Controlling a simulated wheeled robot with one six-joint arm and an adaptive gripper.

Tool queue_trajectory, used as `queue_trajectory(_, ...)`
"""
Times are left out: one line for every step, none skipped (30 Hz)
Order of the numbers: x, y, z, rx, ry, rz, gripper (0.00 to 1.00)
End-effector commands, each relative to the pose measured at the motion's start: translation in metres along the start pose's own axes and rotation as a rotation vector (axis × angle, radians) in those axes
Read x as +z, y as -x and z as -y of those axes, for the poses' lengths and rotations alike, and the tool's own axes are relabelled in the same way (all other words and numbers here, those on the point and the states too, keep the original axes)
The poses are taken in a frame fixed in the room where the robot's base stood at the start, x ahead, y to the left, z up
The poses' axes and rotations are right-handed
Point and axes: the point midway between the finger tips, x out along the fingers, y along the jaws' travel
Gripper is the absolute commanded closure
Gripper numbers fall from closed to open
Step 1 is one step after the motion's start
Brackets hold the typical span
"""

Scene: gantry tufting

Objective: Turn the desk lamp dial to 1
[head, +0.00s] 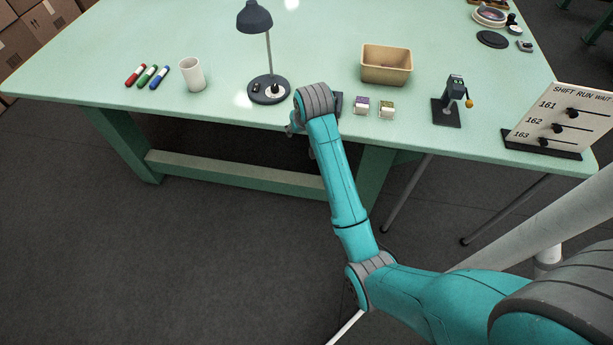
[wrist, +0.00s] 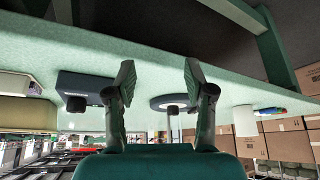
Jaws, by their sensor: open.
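The desk lamp (head: 255,18) stands near the table's front edge, with a dark shade, a thin stem and a round dark base (head: 257,97). A pale disc with a small dark dial knob (head: 272,89) sits on the base; its setting is too small to read. In the upside-down wrist view, the lamp base (wrist: 158,101) shows beyond and between my fingers, its knob (wrist: 172,110) apart from them. My gripper (wrist: 158,75) is open and empty. In the head view my wrist mostly hides it, just right of the lamp base.
A dark box (wrist: 78,85) is close left of my gripper in the wrist view. A white mug (head: 193,76) and several markers (head: 147,76) lie left of the lamp.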

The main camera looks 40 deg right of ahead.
Motion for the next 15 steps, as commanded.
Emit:
queue_trajectory(0.008, -0.004, 0.003, -0.003, 0.005, -0.004, 0.46)
queue_trajectory(0.012, -0.006, 0.004, -0.004, 0.008, -0.010, 0.46)
queue_trajectory(0.018, -0.008, 0.006, -0.007, 0.011, -0.018, 0.46)
queue_trajectory(0.022, -0.010, 0.007, -0.008, 0.014, -0.024, 0.46)
queue_trajectory(0.026, -0.012, 0.009, -0.010, 0.017, -0.029, 0.46)
queue_trajectory(0.031, -0.014, 0.010, -0.012, 0.020, -0.037, 0.46)
queue_trajectory(0.036, -0.016, 0.012, -0.014, 0.023, -0.042, 0.46)
queue_trajectory(0.041, -0.018, 0.013, -0.016, 0.026, -0.048, 0.46)
queue_trajectory(0.046, -0.019, 0.015, -0.018, 0.029, -0.057, 0.46)
queue_trajectory(0.051, -0.021, 0.016, -0.020, 0.032, -0.063, 0.46)
queue_trajectory(0.055, -0.022, 0.017, -0.022, 0.034, -0.070, 0.46)
queue_trajectory(0.061, -0.024, 0.019, -0.024, 0.038, -0.077, 0.46)
queue_trajectory(0.066, -0.025, 0.020, -0.027, 0.041, -0.083, 0.46)
queue_trajectory(0.070, -0.026, 0.021, -0.028, 0.044, -0.089, 0.46)
queue_trajectory(0.076, -0.027, 0.023, -0.031, 0.048, -0.098, 0.46)
